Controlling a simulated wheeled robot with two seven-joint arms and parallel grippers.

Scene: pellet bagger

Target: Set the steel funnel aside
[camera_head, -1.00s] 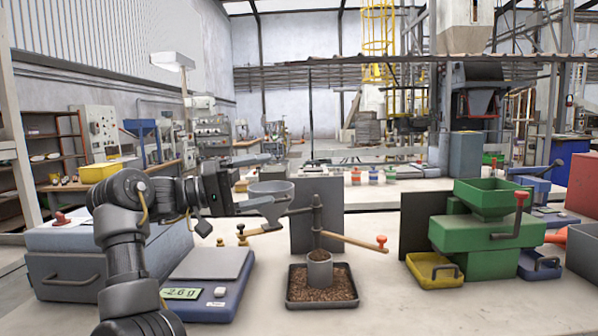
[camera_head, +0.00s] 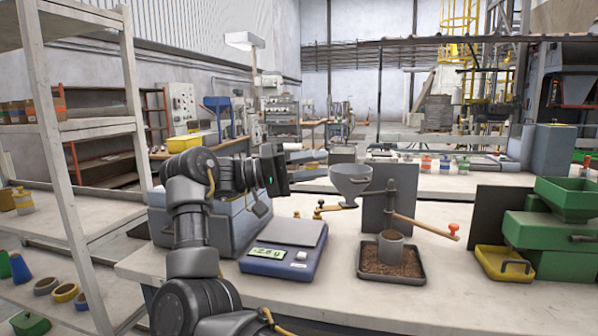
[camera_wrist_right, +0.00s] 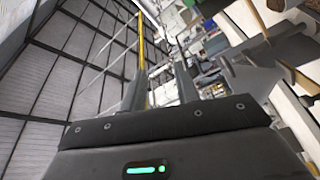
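The steel funnel (camera_head: 350,181) is a grey cone with a wide rim, upright just left of the post of a small press stand. The fingers look empty and apart from the funnel. In the right wrist view, the open fingers (camera_wrist_right: 158,88) have nothing between them. My left gripper is not in view.
A blue scale (camera_head: 285,262) stands below the gripper. A tray of pellets (camera_head: 424,277) with a grey cup (camera_head: 391,247) is to its right, under a wooden-handled lever (camera_head: 425,225). A dark upright panel (camera_head: 374,213) stands behind. A green machine (camera_head: 556,230) is at right, shelving at left.

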